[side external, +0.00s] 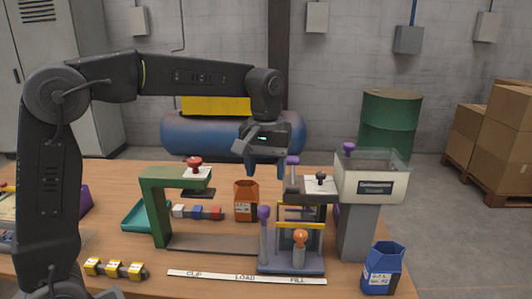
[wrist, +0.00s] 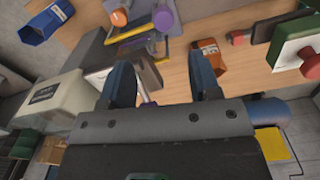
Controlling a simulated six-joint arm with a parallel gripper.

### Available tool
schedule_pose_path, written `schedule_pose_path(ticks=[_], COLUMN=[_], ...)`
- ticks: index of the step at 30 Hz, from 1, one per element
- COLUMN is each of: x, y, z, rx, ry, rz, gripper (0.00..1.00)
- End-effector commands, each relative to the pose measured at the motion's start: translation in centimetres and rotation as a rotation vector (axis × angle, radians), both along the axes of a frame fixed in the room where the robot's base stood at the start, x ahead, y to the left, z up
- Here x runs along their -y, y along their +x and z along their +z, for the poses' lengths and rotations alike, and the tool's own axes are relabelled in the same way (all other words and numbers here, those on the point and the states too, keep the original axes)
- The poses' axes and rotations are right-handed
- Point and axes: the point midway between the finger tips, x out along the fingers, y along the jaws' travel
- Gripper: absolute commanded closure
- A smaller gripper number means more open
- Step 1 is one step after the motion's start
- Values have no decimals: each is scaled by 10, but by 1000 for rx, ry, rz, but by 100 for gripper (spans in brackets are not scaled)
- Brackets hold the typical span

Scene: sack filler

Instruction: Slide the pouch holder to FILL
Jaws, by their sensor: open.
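The pouch holder (side external: 290,266) is a grey-blue base with yellow-edged uprights, a purple-topped post and an orange-topped post. It stands behind the white label strip (side external: 225,277), around the FILL end. In the wrist view its orange knob (wrist: 164,18) shows at the top. My gripper (side external: 265,168) is open and empty, above and behind the holder, pointing down. In the wrist view, a purple-tipped rod (wrist: 146,96) appears between my gripper's fingers (wrist: 163,82); I cannot tell whether they touch it.
The white filler head (side external: 370,183) on its grey column stands right of the holder. A green clip press (side external: 160,205) stands left. An orange pouch (side external: 246,203) is behind, a blue pouch (side external: 382,268) at front right. Coloured blocks (side external: 197,212) lie beside the teal tray (side external: 135,217).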

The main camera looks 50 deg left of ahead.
Motion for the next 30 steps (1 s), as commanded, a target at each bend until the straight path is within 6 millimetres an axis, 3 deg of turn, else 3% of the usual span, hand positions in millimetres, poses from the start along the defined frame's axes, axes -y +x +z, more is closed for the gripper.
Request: schedule_pose_path(ticks=[3, 9, 24, 28, 30], x=[0, 0, 0, 0, -1], y=[0, 0, -1, -15, -31], z=[20, 36, 38, 41, 44], rx=[3, 1, 1, 30, 67], ry=[0, -1, 0, 1, 2], rz=[0, 0, -2, -36, -78], gripper=[43, 43, 43, 43, 43])
